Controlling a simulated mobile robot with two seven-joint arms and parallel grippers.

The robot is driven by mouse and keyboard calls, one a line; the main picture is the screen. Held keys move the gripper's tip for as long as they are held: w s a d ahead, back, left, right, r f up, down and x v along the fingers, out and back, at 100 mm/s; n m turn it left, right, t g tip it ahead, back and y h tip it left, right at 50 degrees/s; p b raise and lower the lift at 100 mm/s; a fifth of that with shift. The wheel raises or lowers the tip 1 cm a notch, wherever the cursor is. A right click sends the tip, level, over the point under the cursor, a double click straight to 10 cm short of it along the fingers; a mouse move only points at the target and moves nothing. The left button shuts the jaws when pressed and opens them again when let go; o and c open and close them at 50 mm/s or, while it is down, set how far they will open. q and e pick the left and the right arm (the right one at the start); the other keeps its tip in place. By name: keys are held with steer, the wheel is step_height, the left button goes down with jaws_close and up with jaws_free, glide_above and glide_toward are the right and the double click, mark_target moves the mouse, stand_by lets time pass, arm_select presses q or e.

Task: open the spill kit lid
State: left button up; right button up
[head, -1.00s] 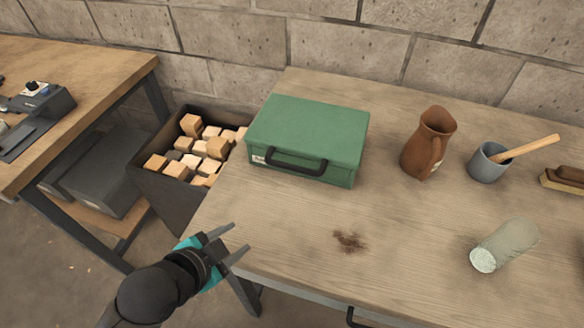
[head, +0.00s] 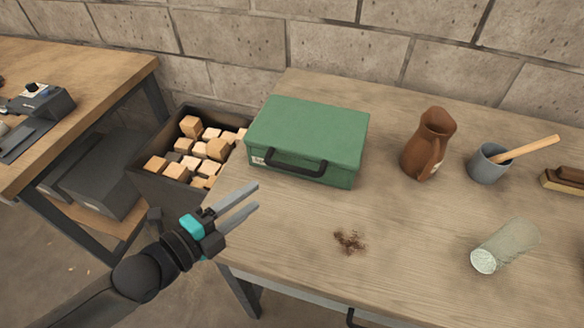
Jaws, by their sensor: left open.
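The green spill kit (head: 308,135) sits on the wooden table with its lid shut. A black handle (head: 295,163) runs along its front side, and a small white label shows at the left of the handle. My left gripper (head: 250,203) is open and empty, with its fingers pointing right, over the table's left edge. It is in front of the case and a little to its left, apart from it. My right gripper is not in view.
A crate (head: 160,189) of wooden blocks stands left of the table (head: 400,270). A brown jug (head: 428,145), a grey mug (head: 488,164) with a wooden handle in it and a lying glass jar (head: 505,246) are to the right. A dark spill (head: 349,240) lies in front.

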mark_target(290, 171)
arm_select(q)
steer(key=b+x, duration=0.1)
steer(key=x, duration=1.2)
jaws_close()
stand_by(1.1)
